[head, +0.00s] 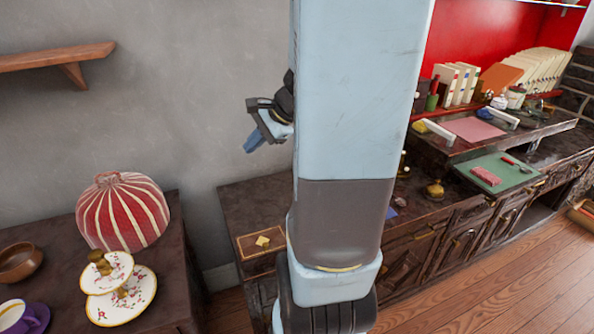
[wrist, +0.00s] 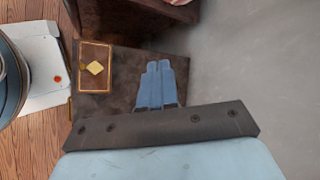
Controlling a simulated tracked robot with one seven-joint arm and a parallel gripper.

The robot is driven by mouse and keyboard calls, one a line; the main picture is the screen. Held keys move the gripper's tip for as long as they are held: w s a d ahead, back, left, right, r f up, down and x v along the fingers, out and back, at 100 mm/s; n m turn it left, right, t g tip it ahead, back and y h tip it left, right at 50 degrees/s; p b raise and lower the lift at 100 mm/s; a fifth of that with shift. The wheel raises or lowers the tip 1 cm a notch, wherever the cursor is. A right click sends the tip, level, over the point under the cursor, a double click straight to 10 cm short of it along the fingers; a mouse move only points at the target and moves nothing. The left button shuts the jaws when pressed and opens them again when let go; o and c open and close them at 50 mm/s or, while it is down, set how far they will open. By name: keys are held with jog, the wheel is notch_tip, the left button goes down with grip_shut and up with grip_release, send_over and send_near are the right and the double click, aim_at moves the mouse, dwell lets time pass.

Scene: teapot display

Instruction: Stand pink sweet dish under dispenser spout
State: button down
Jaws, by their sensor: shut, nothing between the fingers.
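My gripper (head: 256,140) is in the air left of my arm column, in front of the grey wall. In the wrist view its blue fingers (wrist: 162,70) are together with nothing between them, above a dark counter (wrist: 120,98). I cannot pick out a pink sweet dish for certain. A small pink item (head: 486,176) lies on a green board (head: 520,178) on the right-hand counter, but its shape is unclear. No dispenser spout is clearly visible; my arm hides part of the counter.
A gold-framed panel with a yellow piece (head: 263,241) lies on the middle counter. A wooden shelf (head: 50,57) projects upper left.

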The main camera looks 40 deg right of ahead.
jog(key=s+d+f+m+t+h, duration=0.1)
jog(key=d+f+m+t+h, duration=0.1)
jog(key=d+f+m, duration=0.65)
jog(key=d+f+m+t+h, duration=0.1)
jog(key=d+f+m, duration=0.35)
jog(key=d, duration=0.65)
jog(key=s+d+f+m+h, duration=0.5)
jog(key=s+d+f+m, duration=0.55)
jog(key=d, duration=0.25)
jog(key=shift+n+g, duration=0.3)
jog(key=shift+n, duration=0.05)
jog(key=x, duration=1)
jog(key=shift+s+f, duration=0.1)
jog(key=shift+f, duration=0.3)
jog(key=shift+w+d+r, duration=0.1)
jog(key=shift+w+d, duration=0.05)
jog(key=shift+w, duration=0.4)
jog(key=shift+w+d+r, duration=0.1)
jog(key=shift+w+d, duration=0.05)
jog(key=shift+w, duration=0.4)
jog(key=shift+w+d, duration=0.25)
jog(key=shift+w, duration=0.4)
jog(key=w, duration=0.2)
jog(key=w+d, duration=0.1)
jog(key=w, duration=0.1)
jog(key=w+d, duration=0.1)
jog(key=w, duration=0.2)
jog(key=shift+w+d+f, duration=0.1)
jog(key=shift+d, duration=0.05)
